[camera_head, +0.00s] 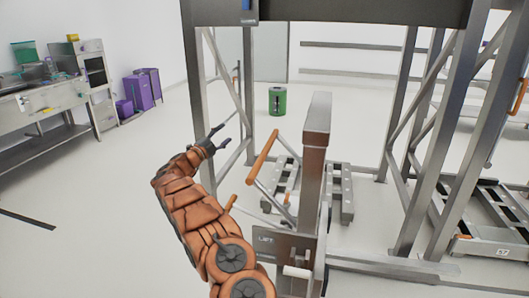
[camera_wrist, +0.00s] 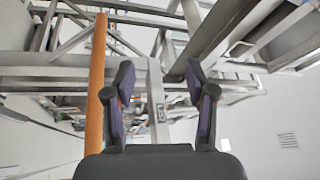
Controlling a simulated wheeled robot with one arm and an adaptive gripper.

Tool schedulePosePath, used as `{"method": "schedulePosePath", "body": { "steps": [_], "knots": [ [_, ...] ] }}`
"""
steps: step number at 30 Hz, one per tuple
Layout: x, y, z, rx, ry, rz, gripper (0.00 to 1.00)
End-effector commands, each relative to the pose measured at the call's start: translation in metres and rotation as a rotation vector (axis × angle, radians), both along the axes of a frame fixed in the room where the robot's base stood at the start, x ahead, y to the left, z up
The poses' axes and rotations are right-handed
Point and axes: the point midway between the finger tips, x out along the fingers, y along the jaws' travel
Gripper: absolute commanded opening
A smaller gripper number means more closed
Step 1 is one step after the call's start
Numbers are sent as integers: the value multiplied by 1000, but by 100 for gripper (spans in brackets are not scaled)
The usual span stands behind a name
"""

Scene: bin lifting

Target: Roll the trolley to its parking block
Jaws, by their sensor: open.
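My gripper (camera_head: 224,135) is open and empty, reaching beside the left leg of the steel frame. An orange bar handle (camera_head: 262,157) slants up to the right of it, near a grey post (camera_head: 314,150). In the wrist view an orange bar (camera_wrist: 96,85) runs upright just left of my open fingers (camera_wrist: 160,70), outside them. Low metal rails with holes (camera_head: 341,195) stand on the floor behind the post; they may be part of the trolley, but I cannot tell. Another low wheeled-looking frame (camera_head: 480,248) with a number plate lies at the right. I cannot clearly identify the parking block.
The tall steel frame (camera_head: 220,100) with braced legs stands around the rails. A plate marked LIFT (camera_head: 266,240) is low on the post. A green bin (camera_head: 277,100) stands behind. Purple bins (camera_head: 140,90) and a bench (camera_head: 50,105) line the left. The left floor is mostly clear.

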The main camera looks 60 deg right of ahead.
Motion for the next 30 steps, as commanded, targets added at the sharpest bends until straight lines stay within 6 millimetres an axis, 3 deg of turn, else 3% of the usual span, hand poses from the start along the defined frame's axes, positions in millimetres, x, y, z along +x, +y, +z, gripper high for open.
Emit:
{"method": "schedulePosePath", "body": {
  "steps": [3, 6, 12, 20, 30],
  "knots": [
    [-40, -17, -37, 26, -61, -141, 56],
    [-68, -23, -60, 41, -97, -237, 56],
    [-99, -27, -87, 60, -133, -341, 56],
    [-108, -37, -88, 62, -138, -358, 56],
    [-126, -79, -82, 63, -137, -354, 56]
  ]
}}
